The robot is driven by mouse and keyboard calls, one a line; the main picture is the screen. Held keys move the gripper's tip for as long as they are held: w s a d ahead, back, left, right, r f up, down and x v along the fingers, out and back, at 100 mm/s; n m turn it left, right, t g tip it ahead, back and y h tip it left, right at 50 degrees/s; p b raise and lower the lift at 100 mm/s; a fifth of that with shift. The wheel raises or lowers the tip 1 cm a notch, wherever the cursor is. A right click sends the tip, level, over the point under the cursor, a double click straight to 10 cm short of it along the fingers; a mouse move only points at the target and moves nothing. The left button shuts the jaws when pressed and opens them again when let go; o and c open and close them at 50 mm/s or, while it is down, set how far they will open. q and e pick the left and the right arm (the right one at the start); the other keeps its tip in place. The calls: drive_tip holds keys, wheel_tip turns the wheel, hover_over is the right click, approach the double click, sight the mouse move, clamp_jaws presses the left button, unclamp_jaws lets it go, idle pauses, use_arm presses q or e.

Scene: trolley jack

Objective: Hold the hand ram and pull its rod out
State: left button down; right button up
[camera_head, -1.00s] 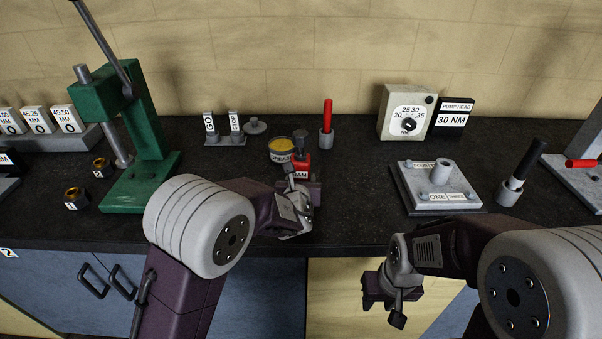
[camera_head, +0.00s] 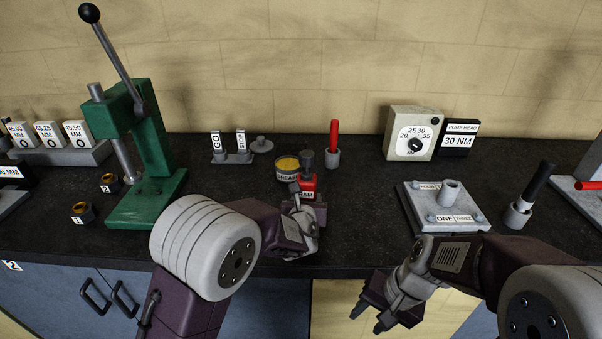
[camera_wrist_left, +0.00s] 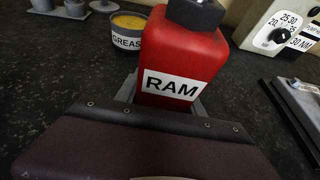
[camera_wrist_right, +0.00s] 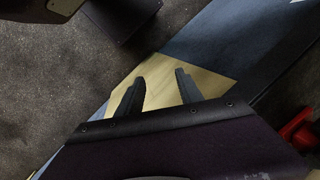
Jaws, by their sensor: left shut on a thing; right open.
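The hand ram (camera_head: 308,186) is a small red block with a RAM label and a dark grey knob (camera_head: 306,160) on top. It stands upright on the black bench. My left gripper (camera_head: 300,207) is shut on the ram low down; its fingers are mostly hidden in the head view. In the left wrist view the red ram body (camera_wrist_left: 180,55) rises just beyond the gripper, with the dark knob cut off by the top edge. My right gripper (camera_head: 366,313) is open and empty in front of the bench edge; its two fingers also show apart in the right wrist view (camera_wrist_right: 158,92).
A grease tin (camera_head: 287,168) stands just behind the ram. A red-handled tool (camera_head: 334,140) in a grey holder is behind right. A grey plate with a post (camera_head: 445,210) lies to the right, and a green press (camera_head: 150,160) stands left. Bench between ram and plate is clear.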

drive_tip(key=w+a+r+m+t+y, duration=0.1)
drive_tip(key=w+a+r+m+y, duration=0.2)
drive_tip(key=r, duration=0.1)
drive_tip(key=m+t+y, duration=0.8)
drive_tip(key=m+t, duration=0.1)
drive_tip(key=m, duration=0.8)
approach(307, 179)
wheel_tip(307, 179, up, 3)
drive_tip(key=w, duration=0.1)
drive_tip(key=x, duration=1.3)
drive_tip(key=shift+r, duration=0.15)
drive_tip(key=c, duration=0.9)
clamp_jaws()
